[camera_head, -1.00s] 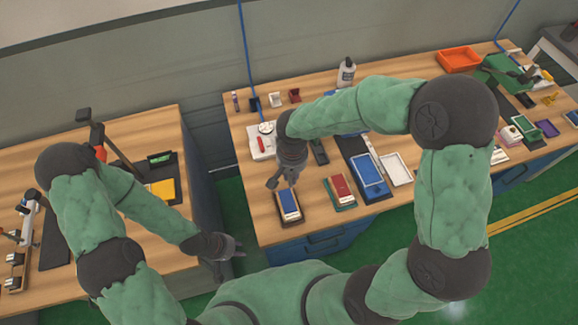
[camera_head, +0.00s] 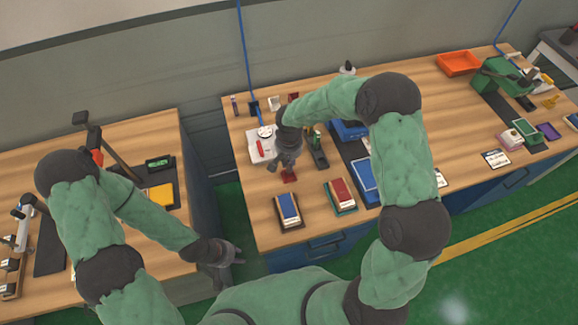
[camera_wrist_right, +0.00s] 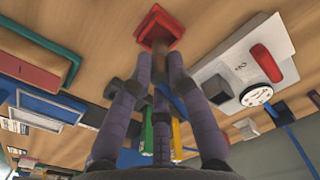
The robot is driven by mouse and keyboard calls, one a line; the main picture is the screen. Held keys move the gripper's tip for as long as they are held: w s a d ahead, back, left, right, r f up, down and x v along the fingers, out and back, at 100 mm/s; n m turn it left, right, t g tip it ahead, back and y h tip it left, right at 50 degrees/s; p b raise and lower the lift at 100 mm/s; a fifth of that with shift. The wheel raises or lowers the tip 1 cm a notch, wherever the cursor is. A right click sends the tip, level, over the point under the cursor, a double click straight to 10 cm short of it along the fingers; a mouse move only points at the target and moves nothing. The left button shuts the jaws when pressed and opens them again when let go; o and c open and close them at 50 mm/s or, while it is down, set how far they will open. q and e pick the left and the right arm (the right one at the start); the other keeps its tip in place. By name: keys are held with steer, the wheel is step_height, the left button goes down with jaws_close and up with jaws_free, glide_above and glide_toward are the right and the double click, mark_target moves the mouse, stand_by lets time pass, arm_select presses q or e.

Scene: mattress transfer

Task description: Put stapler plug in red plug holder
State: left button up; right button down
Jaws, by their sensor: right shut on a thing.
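My right gripper (camera_head: 285,166) is low over the middle table, behind the blue-covered book. A small dark-red block (camera_head: 293,97), perhaps the red plug holder, stands in the back row, partly behind my right arm. My left gripper (camera_head: 236,257) hangs empty in the gap between the tables, its fingers apart.
A white board (camera_head: 259,150) with a dial and a red item lies left of my right gripper. A blue book (camera_head: 288,209) and a red book (camera_head: 342,195) lie near the front edge. An orange tray (camera_head: 459,63) is at the back. Bare wood lies left of the blue book.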

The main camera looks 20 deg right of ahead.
step_height(320, 180, down, 2)
steer(key=shift+f, duration=0.2)
steer(key=shift+s, duration=0.1)
steer(key=shift+f+b, duration=0.1)
steer(key=shift+b, duration=0.2)
steer(key=c, duration=1.2)
jaws_free()
steer(key=shift+r, duration=0.5)
step_height(320, 180, up, 11)
steer(key=shift+r+p, duration=0.1)
steer(key=shift+p, duration=1)
